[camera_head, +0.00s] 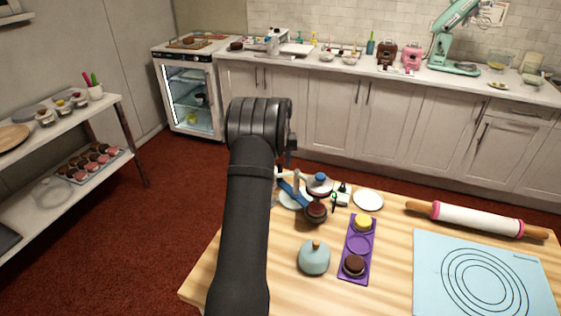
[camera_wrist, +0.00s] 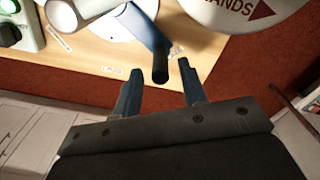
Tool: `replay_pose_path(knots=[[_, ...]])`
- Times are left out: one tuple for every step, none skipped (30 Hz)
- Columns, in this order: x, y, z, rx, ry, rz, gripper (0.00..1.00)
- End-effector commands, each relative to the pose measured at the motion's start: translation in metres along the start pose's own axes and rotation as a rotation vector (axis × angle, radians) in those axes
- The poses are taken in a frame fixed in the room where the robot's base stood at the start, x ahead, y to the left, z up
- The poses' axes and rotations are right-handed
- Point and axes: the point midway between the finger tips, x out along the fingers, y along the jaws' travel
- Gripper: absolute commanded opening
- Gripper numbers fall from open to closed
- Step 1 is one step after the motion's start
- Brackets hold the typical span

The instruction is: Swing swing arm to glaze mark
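The swing arm is a blue bar (camera_wrist: 143,26) with a dark rounded end, reaching down from the top of the wrist view. My gripper (camera_wrist: 158,72) is open, its two blue-black fingers apart. The bar's dark end lies between the fingertips in the picture; I cannot tell whether it touches them. My gripper is not clearly visible there. Small white labels (camera_wrist: 113,72) lie on the wood; their print is unreadable, and I cannot tell which is the glaze mark.
A white disc lettered "HANDS" with a red triangle (camera_wrist: 262,10) is at the wrist view's top right.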

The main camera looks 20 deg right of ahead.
Motion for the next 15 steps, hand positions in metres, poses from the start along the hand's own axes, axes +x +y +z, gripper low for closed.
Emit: replay_pose_path(knots=[[0.000,0.000,0.000,0.000,0.001,0.000,0.38],[-0.001,0.000,0.000,0.000,0.001,0.000,0.38],[-0.001,0.000,-0.001,0.000,0.002,0.000,0.38],[-0.001,0.000,-0.001,0.000,0.002,0.000,0.38],[-0.001,0.000,-0.001,0.000,0.002,0.000,0.38],[-0.001,0.000,-0.001,0.000,0.003,0.000,0.38],[-0.002,0.000,-0.001,0.000,0.003,0.000,0.38],[-0.003,0.000,-0.001,0.000,0.003,0.000,0.38],[-0.006,0.000,-0.001,0.000,0.004,0.000,0.38],[-0.008,0.000,-0.001,0.000,0.005,0.001,0.38],[-0.011,0.000,-0.001,0.000,0.005,0.001,0.38],[-0.016,0.000,-0.002,0.000,0.006,0.001,0.38],[-0.019,0.000,-0.002,0.000,0.007,0.001,0.38],[-0.022,0.000,-0.001,0.000,0.006,0.001,0.38],[-0.026,0.000,-0.001,0.000,0.006,0.001,0.38]])
